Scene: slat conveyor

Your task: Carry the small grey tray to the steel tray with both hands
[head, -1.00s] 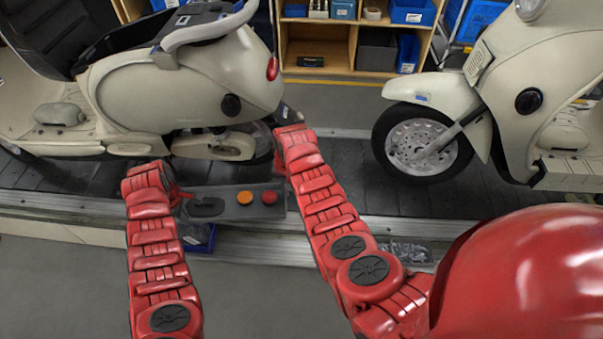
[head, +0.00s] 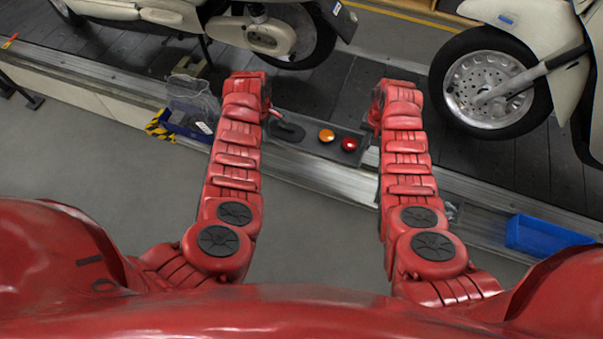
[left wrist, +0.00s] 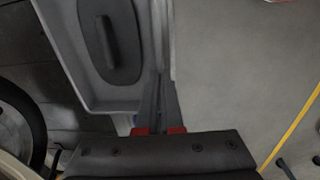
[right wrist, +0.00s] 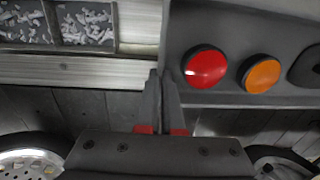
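The small grey tray (head: 315,151) hangs level between my two hands. It holds a black oval part (head: 287,131), an orange disc (head: 326,135) and a red disc (head: 349,144). My left gripper (left wrist: 158,100) is shut on the tray's end wall beside the black part. My right gripper (right wrist: 161,98) is shut on the opposite end, beside the red disc. In the head view my left gripper (head: 268,112) and right gripper (head: 374,122) are partly hidden by my arms. I cannot pick out the steel tray with certainty.
The tray is over the near edge of the slat conveyor (head: 335,88). Scooter wheels (head: 490,85) stand on the conveyor behind. A blue bin (head: 186,126) is left of the tray, another blue bin (head: 545,236) at right. Compartments of small pale parts (right wrist: 85,22) show in the right wrist view.

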